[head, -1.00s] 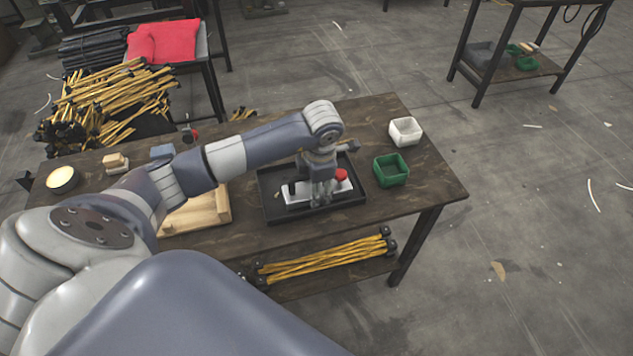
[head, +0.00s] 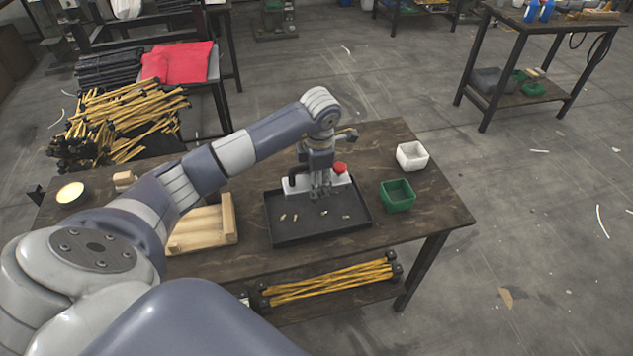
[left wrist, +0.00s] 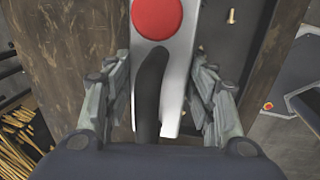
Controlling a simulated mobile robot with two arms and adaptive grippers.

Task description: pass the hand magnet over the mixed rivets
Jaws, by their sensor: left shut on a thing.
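The hand magnet (head: 296,184) is a pale flat block with a red knob and a dark curved handle. My left gripper (head: 320,186) is shut on it, over the back edge of the black tray (head: 318,233). In the left wrist view the fingers (left wrist: 160,92) press on both sides of the magnet (left wrist: 178,75). Several small brass-coloured rivets (head: 322,212) lie apart on the tray floor, in front of the magnet. One rivet (left wrist: 232,16) also shows in the left wrist view. The magnet's underside is hidden. My right gripper is not in view.
A green bin (head: 397,196) and a white bin (head: 412,155) stand right of the tray on the wooden table (head: 420,218). A wooden fixture (head: 205,236) lies to its left, partly behind my left arm. The table's front right corner is clear.

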